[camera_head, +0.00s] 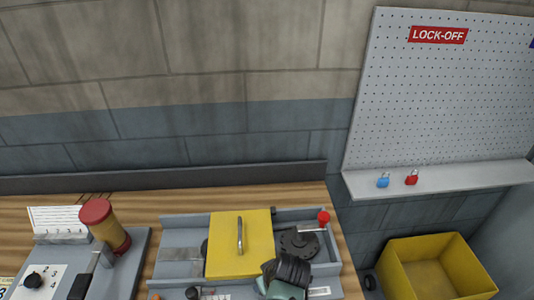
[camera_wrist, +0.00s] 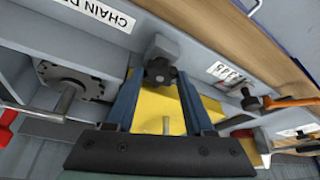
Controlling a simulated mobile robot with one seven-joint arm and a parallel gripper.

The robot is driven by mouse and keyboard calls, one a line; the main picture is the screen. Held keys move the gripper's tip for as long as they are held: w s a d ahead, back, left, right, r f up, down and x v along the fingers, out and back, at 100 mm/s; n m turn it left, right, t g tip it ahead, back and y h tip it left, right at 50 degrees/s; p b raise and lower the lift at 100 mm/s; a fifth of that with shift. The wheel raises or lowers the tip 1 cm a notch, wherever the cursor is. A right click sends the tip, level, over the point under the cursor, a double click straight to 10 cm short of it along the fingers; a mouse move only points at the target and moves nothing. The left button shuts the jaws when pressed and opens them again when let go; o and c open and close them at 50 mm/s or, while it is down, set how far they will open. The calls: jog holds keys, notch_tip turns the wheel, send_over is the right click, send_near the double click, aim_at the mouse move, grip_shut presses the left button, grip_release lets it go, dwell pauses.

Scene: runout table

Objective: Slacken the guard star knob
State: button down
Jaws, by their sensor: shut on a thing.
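The guard star knob (camera_wrist: 160,70) is a small black lobed knob on a grey block at the machine's front wall, in the upper middle of the wrist view. My gripper (camera_wrist: 161,80) has its two blue-grey fingers on either side of it, and the jaws are shut on it. In the head view my gripper (camera_head: 285,275) is a dark and teal shape at the front of the machine and hides the knob. The yellow guard (camera_head: 225,250) with a metal handle lies over the machine's middle; part of it (camera_wrist: 155,108) shows between my fingers.
A dark round plate (camera_head: 299,246) and a red-knobbed lever (camera_head: 323,217) are right of the guard. A black knob (camera_head: 193,293) is at the front left. A red-topped yellow cylinder (camera_head: 105,225) stands left. A yellow bin (camera_head: 420,265) and a shelf with padlocks (camera_head: 440,178) are right.

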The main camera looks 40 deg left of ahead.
jog(key=shift+c, duration=1.4)
grip_release()
jog(key=shift+r, duration=0.1)
jog(key=b+v, duration=0.2)
jog(key=v, duration=1)
jog(key=shift+r, duration=0.4)
jog(key=shift+d, duration=0.1)
